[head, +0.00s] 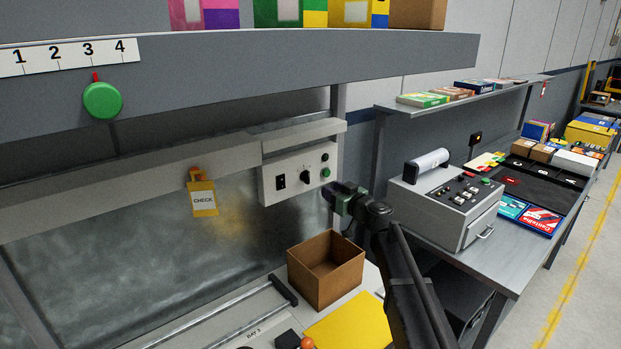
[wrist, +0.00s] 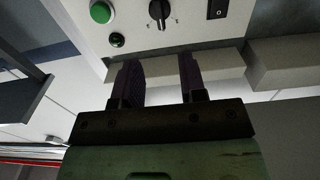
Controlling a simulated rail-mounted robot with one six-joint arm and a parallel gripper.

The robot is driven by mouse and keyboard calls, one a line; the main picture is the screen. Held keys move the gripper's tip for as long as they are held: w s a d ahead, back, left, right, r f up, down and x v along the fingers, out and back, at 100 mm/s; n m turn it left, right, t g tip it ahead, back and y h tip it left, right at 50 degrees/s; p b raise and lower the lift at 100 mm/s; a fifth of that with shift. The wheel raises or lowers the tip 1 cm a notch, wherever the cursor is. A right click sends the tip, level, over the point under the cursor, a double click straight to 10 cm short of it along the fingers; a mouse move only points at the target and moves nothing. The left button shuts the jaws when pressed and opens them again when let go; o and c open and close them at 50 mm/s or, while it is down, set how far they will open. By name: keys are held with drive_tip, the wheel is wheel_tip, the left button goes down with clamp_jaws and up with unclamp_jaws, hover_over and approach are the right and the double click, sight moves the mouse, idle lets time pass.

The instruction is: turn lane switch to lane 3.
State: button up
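A green round knob (head: 103,100) with a red pointer sits on the shelf's front edge, below a white scale (head: 70,57) numbered 1 to 4. Its pointer is up, close to the 3. A control box (head: 287,181) holds a black rotary knob (head: 306,176), a rocker switch and a green button; the rotary knob also shows in the wrist view (wrist: 160,12). The frames do not show which knob is the lane switch. My gripper (head: 330,192) is at the control box's right end. In the wrist view my gripper (wrist: 160,75) is open and empty, apart from the knob.
An open cardboard box (head: 327,268) stands below my gripper. A yellow CHECK tag (head: 203,198) hangs left of the control box. A grey console (head: 445,200) stands on the bench at right. The long shelf (head: 270,75) overhangs the control box.

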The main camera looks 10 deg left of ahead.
sight(309, 177)
drive_tip(key=x, duration=1.1)
drive_tip(key=shift+d, duration=0.1)
clamp_jaws()
